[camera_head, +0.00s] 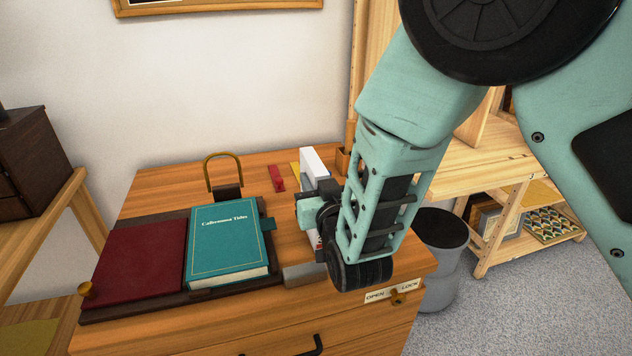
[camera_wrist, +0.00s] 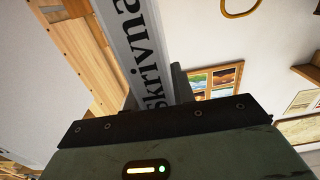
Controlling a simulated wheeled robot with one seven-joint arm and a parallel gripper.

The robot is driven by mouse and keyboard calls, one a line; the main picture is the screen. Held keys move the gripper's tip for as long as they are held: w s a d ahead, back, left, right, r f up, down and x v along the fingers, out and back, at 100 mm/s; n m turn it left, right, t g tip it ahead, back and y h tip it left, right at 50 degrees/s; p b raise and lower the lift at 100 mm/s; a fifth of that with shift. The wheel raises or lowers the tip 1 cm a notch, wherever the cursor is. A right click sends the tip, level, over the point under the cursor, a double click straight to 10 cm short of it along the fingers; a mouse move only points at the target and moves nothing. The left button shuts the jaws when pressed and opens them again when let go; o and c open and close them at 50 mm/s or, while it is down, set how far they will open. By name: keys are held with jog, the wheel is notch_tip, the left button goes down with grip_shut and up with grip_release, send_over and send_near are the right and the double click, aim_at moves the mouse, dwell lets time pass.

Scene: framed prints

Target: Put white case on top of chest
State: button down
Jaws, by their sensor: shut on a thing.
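The white case (camera_head: 314,163) stands on edge in my gripper (camera_head: 317,194) above the right part of a wooden drawer cabinet (camera_head: 160,335). In the wrist view, the case (camera_wrist: 138,42) runs up from between the fingers and bears dark lettering, partly cut off. My gripper (camera_wrist: 165,95) is shut on it. My arm hides part of the case in the head view, and I cannot tell whether its lower edge touches the cabinet top. A dark brown chest (camera_head: 32,160) with drawers stands at the far left on a light wooden stand.
A teal book (camera_head: 228,245) and a dark red book (camera_head: 140,263) lie on the cabinet top. A brass loop (camera_head: 223,168) on a dark base and a small red object (camera_head: 276,178) are behind them. A grey bin (camera_head: 440,260) and wooden shelving (camera_head: 490,165) stand right.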

jog(key=shift+f, duration=0.2)
jog(key=c, duration=1.2)
grip_release()
jog(key=shift+o, duration=0.2)
jog(key=shift+r, duration=0.2)
